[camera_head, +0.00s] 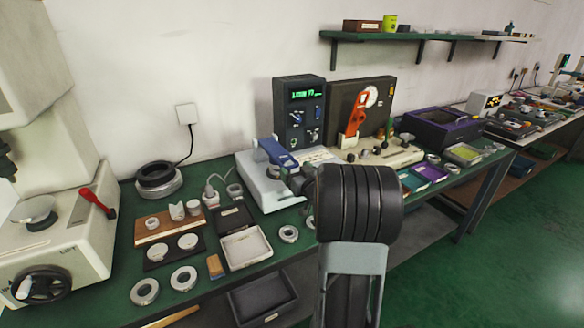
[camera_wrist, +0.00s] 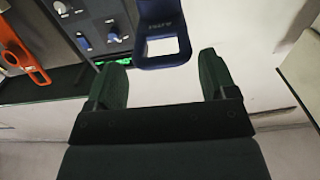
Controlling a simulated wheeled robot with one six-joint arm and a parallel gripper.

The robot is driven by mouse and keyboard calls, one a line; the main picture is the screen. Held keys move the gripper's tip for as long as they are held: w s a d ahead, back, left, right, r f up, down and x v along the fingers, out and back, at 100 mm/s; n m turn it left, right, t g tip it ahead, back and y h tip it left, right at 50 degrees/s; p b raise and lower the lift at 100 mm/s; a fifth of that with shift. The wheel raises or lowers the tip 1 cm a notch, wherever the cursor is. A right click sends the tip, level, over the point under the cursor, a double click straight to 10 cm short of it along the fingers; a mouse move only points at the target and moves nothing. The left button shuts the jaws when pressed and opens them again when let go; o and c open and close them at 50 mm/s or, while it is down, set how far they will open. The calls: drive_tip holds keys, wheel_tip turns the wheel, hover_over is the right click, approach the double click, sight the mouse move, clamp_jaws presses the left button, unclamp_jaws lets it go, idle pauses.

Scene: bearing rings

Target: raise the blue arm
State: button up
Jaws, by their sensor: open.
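The blue arm (camera_head: 277,152) sits on a pale grey bench device (camera_head: 262,188) in the head view, beside a dark unit with a green display (camera_head: 305,95). In the wrist view the blue arm (camera_wrist: 161,14) comes down from the top edge and ends in a squared loop with an opening. My gripper (camera_wrist: 163,72) is open, its two dark green fingers spread wide. The loop's end lies just beyond and between the fingertips in the picture, with no visible contact. In the head view my own dark arm link hides most of my gripper.
An orange lever (camera_head: 357,115) on a brown panel (camera_head: 378,98) stands to the right. Rings, trays and blocks cover the green bench (camera_head: 205,283) at left. A white machine with a red lever (camera_head: 97,203) stands far left. A shelf (camera_head: 400,36) hangs above.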

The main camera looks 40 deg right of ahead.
drive_tip(key=shift+w+d, duration=0.15)
drive_tip(key=shift+w, duration=1.15)
drive_tip(key=shift+c, duration=0.3)
